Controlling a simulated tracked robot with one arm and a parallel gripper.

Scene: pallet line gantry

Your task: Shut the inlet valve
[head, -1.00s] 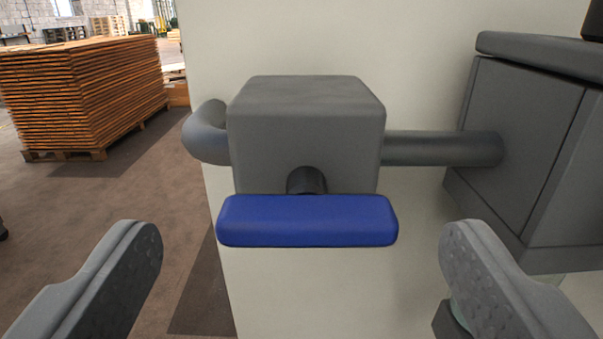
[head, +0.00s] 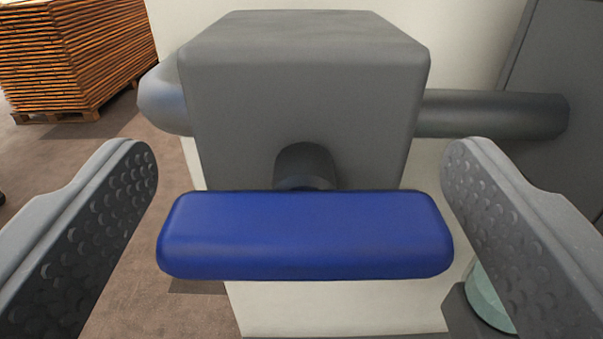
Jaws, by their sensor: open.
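The inlet valve is a grey block-shaped body (head: 300,85) with a short dark stem (head: 305,165) on its front. A blue bar handle (head: 305,235) sits on the stem and lies level, in line with the pipe (head: 490,114). My gripper (head: 300,190) is open, one finger at the left of the handle and one at the right. The handle's ends lie close to the fingers in the picture, and I see no contact. Nothing is held.
The pipe runs right to a grey cabinet (head: 560,110) and bends back at the left (head: 165,95). A pale wall panel (head: 350,310) stands behind the valve.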

